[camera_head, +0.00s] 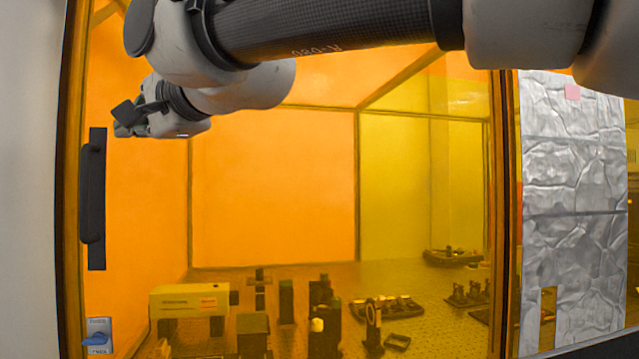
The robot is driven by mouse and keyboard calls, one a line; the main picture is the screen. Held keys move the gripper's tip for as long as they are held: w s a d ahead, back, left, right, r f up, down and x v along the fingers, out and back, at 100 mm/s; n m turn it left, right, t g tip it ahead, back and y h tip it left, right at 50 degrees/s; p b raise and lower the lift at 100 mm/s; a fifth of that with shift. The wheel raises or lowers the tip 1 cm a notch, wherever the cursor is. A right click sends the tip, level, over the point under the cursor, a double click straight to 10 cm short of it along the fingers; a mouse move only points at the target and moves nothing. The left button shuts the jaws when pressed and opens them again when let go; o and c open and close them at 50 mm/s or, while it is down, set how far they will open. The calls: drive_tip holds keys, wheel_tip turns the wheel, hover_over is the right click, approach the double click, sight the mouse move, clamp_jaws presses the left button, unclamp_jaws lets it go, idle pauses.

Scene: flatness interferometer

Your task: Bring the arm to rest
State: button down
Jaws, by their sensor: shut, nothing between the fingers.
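My arm reaches across the top of the view from the right and folds back at the upper left. My gripper (125,117) shows small at the arm's end, in front of the orange panel at the left. It is shut and holds nothing. It is above and to the right of a black door handle (93,200), apart from it as far as I can tell. The fingers are small and partly hidden by the wrist.
An orange transparent enclosure (270,190) fills the middle. Behind it, an optical table (420,290) carries a yellow box (190,300) and several dark optical mounts. Crinkled silver foil (573,170) covers the right side.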

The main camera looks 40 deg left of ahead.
drive_tip(key=w+d+f+n+t+h, duration=0.1)
drive_tip(key=d+f+n+h, duration=0.25)
drive_tip(key=f, duration=0.55)
drive_tip(key=w+d+f+n+h, duration=0.2)
drive_tip(key=f+n, duration=0.2)
drive_tip(key=f, duration=0.5)
drive_tip(key=w+d+f+t+h, duration=0.15)
drive_tip(key=w+d+f, duration=0.25)
drive_tip(key=w+d, duration=0.55)
drive_tip(key=w+d+f+h, duration=0.3)
drive_tip(key=w+d, duration=0.4)
drive_tip(key=d, duration=0.5)
drive_tip(key=w+d+f+t+h, duration=0.15)
drive_tip(key=w+d+f, duration=0.25)
drive_tip(key=w+d, duration=0.55)
drive_tip(key=d+f+m+h, duration=0.1)
drive_tip(key=d+f, duration=0.2)
drive_tip(key=d, duration=1.1)
drive_tip(key=d+f+m+h, duration=0.1)
drive_tip(key=d+f+h, duration=0.1)
drive_tip(key=d, duration=1.3)
drive_tip(key=s+d+f+m+t+h, duration=0.1)
drive_tip(key=s+d+m, duration=0.3)
drive_tip(key=d, duration=0.7)
drive_tip(key=s+d+m+t+h, duration=0.1)
drive_tip(key=s+d+m, duration=0.2)
drive_tip(key=d, duration=0.9)
drive_tip(key=shift+s+d+f+m, duration=0.25)
drive_tip(key=shift+s+f+m, duration=0.1)
drive_tip(key=shift+m, duration=0.3)
